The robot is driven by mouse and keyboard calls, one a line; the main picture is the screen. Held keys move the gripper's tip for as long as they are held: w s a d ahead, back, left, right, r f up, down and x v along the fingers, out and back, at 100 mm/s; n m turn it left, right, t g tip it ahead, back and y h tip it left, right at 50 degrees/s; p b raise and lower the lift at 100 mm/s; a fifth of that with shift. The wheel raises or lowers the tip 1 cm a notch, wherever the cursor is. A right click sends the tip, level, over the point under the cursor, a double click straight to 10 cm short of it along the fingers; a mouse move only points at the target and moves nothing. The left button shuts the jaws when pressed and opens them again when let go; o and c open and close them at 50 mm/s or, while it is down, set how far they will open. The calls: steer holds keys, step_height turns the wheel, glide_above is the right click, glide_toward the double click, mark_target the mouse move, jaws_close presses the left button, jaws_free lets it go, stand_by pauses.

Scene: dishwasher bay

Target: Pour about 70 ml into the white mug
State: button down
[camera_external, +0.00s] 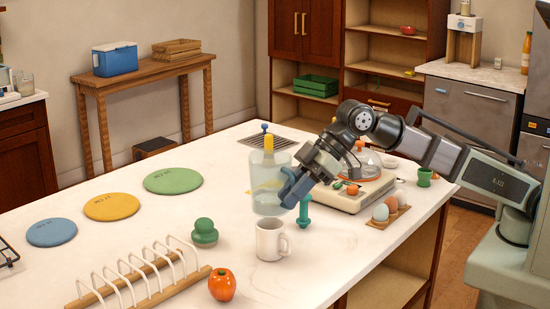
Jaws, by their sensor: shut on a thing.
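The white mug (268,242) stands upright on the pale counter, its handle to the right; I cannot see what is inside. A clear jug (267,200) with pale liquid in it is just behind the mug and looks upright. My gripper (291,187) has blue fingers and is shut on the jug at its right side. The fingers partly hide the jug's right edge. The jug is apart from the mug, and I cannot tell whether its base touches the counter.
A teal upright piece (304,212) stands right of the jug. Eggs (380,212) sit at the right.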

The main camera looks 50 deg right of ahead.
steer(key=s+a, duration=0.3)
steer(key=s, duration=1)
step_height(320, 180, down, 13)
steer(key=shift+w+a+r+m+t, duration=0.2)
steer(key=shift+m+t, duration=0.1)
steer(key=shift+m, duration=0.1)
steer(key=w+d+r+m+g+y+p, duration=0.2)
steer(key=w+d+r+m+g+y, duration=0.1)
steer(key=w+r+g, duration=0.5)
step_height(320, 180, up, 3)
steer(key=shift+w+m, duration=0.4)
steer(key=shift+m, duration=0.3)
stand_by(0.4)
steer(key=shift+w+d+r+m+g+y+p, duration=0.15)
steer(key=shift+w+r+m+g+y+p, duration=0.2)
steer(key=shift+r+g+p, duration=0.1)
